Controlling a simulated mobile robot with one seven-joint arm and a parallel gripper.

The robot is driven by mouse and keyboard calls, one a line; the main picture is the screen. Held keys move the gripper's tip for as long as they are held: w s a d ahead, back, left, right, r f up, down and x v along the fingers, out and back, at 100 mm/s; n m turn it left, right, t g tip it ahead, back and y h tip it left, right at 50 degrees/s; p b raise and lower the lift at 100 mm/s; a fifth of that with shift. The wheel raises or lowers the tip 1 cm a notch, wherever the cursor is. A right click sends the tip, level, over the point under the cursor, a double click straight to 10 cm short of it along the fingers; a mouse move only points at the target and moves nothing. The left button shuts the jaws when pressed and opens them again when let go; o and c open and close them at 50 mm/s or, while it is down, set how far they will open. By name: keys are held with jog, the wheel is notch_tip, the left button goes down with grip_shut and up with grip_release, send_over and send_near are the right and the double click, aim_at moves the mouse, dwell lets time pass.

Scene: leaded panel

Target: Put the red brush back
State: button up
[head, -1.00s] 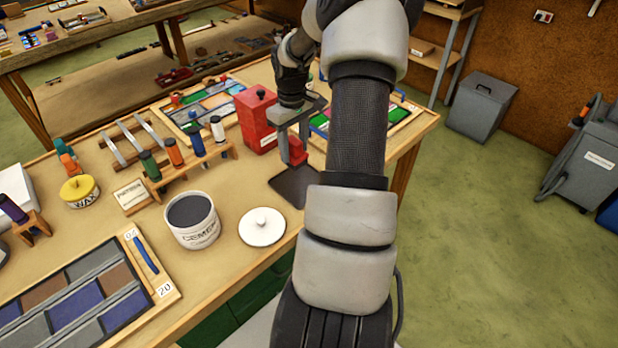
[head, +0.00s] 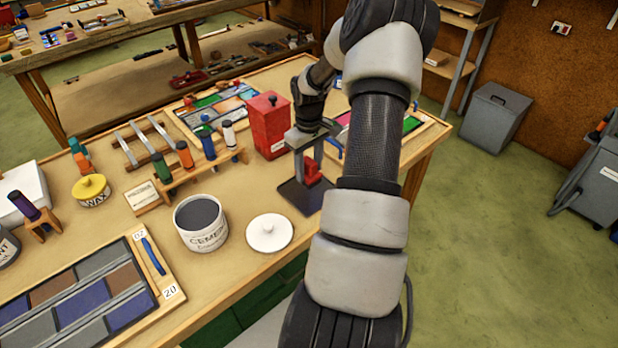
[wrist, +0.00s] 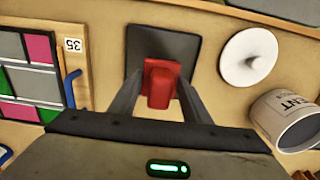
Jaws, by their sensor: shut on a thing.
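My gripper (head: 307,172) is shut on the red brush (wrist: 160,82), which shows as a blocky red piece between the fingers. The red brush also shows in the head view (head: 313,173). It is over the dark square pad (head: 297,200), which also shows in the wrist view (wrist: 188,45). I cannot tell whether the brush touches the pad. The lower end of the brush is hidden in the wrist view. A wooden rack (head: 180,184) to the left carries green, orange, blue and white-handled tools.
A red box (head: 268,128) with a black knob stands just behind my gripper. A white lid (head: 269,233) and a cement pot (head: 201,224) stand to the left of the pad. Coloured panels (head: 215,108) lie at the back. The table's right edge is close.

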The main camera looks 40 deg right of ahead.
aim_at(309, 178)
jog(key=shift+f, duration=2)
jog(key=shift+f, duration=0.1)
jog(key=shift+f, duration=0.15)
jog(key=o, duration=0.9)
jog(key=r, duration=1.1)
jog(key=r+b, duration=0.1)
jog(key=r, duration=0.5)
jog(key=shift+w+d+r, duration=0.25)
jog(key=shift+d+r, duration=0.05)
